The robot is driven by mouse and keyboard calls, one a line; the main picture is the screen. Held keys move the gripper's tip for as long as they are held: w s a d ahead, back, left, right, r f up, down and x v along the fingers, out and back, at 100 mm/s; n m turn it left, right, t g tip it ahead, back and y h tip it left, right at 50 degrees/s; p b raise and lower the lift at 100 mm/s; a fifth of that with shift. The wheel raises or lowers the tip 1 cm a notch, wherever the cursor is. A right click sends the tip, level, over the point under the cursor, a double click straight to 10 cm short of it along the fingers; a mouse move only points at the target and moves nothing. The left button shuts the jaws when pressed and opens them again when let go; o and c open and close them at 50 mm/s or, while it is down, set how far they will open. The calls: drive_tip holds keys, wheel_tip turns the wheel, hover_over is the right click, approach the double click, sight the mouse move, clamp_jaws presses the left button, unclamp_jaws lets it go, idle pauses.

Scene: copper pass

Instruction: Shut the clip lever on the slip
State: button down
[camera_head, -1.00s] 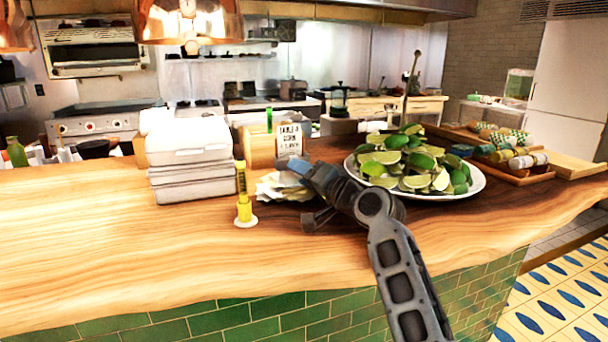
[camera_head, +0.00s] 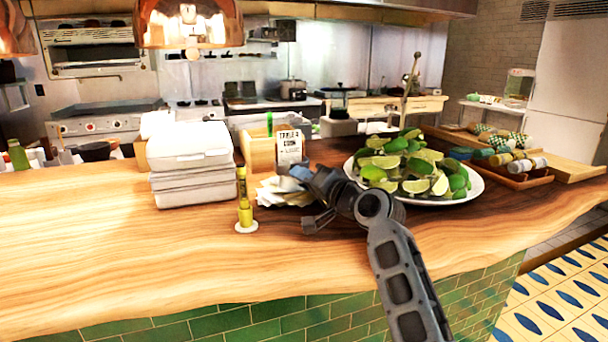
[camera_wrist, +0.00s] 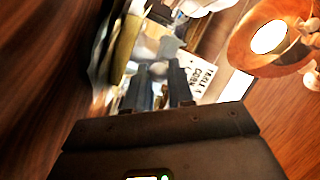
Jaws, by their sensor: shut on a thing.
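The slip (camera_head: 290,148), a white card with dark printed text, stands upright at the back of the wooden counter, and it also shows in the wrist view (camera_wrist: 203,78). My gripper (camera_head: 299,172) is low in front of the slip, just above a fan of pale papers (camera_head: 280,190). In the wrist view my two dark fingers (camera_wrist: 160,82) are close together beside the slip. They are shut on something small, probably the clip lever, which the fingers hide. I cannot make out the clip or its lever clearly.
A plate of limes (camera_head: 445,200) stands right beside my arm. Stacked white boxes (camera_head: 190,165) and a yellow bottle-like thing (camera_head: 245,215) stand to the left. A wooden box (camera_head: 258,150) is behind the papers. The counter's front left (camera_head: 110,235) is clear.

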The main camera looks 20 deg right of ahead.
drive_tip(key=r+g+p, duration=0.1)
drive_tip(key=p, duration=0.3)
drive_tip(key=shift+r, duration=0.3)
drive_tip(key=g+p, duration=0.1)
drive_tip(key=p, duration=0.2)
drive_tip(key=shift+w+r+m+g+h, duration=0.1)
drive_tip(key=shift+r+m+g+h, duration=0.1)
drive_tip(key=shift+m+g+h, duration=0.15)
drive_tip(key=shift+w+r+m+g+h+p, duration=0.15)
drive_tip(key=shift+w+r+m+g+p, duration=0.15)
drive_tip(key=shift+g, duration=0.65)
drive_tip(key=shift+w+r+m+g+h+p, duration=0.15)
drive_tip(key=shift+r+g+p, duration=0.2)
drive_tip(key=shift+g, duration=0.55)
drive_tip(key=c, duration=1.1)
unclamp_jaws()
drive_tip(key=b+v, duration=0.1)
drive_tip(key=v, duration=0.7)
drive_tip(key=shift+w, duration=0.1)
